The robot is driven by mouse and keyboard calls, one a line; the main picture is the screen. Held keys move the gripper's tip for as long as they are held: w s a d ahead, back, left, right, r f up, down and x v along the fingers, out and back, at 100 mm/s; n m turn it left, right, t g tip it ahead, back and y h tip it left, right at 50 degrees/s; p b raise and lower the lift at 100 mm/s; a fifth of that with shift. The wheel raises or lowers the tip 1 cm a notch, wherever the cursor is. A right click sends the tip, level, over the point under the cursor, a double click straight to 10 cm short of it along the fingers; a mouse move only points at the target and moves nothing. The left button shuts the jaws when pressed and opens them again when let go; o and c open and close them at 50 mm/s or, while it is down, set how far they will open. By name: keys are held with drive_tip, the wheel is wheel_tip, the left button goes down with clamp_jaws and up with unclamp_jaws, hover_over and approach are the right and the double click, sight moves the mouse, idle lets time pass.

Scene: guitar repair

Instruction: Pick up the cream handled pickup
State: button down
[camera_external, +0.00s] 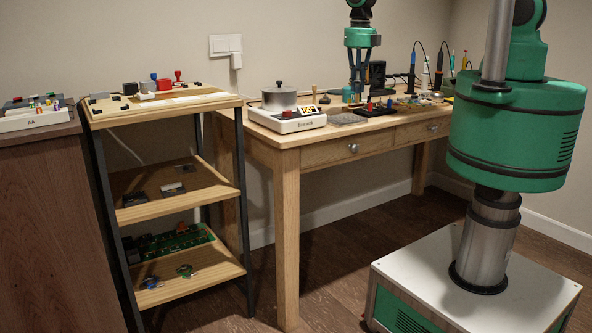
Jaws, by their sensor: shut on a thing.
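My gripper (359,94) hangs from above over the workbench (300,150), pointing down among the small items on its top. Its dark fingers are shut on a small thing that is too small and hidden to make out. I cannot pick out the cream handled pickup for certain, nor tell whether the held thing is it. I cannot tell whether the held thing still touches the bench top.
A scale with a metal pot (280,97) stands at the bench's left end. A grey flat pad (347,119) lies near the front edge. A red-topped item (369,104) stands close to the gripper. Soldering tools (438,72) stand at the right. A shelf unit (180,203) stands left.

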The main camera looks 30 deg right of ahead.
drive_tip(key=shift+s+d+r, duration=0.1)
drive_tip(key=shift+s+d, duration=0.25)
drive_tip(key=shift+s, duration=0.5)
drive_tip(key=shift+s+d+r, duration=0.1)
drive_tip(key=shift+s+d, duration=0.2)
drive_tip(key=shift+s, duration=0.5)
drive_tip(key=shift+w, duration=0.1)
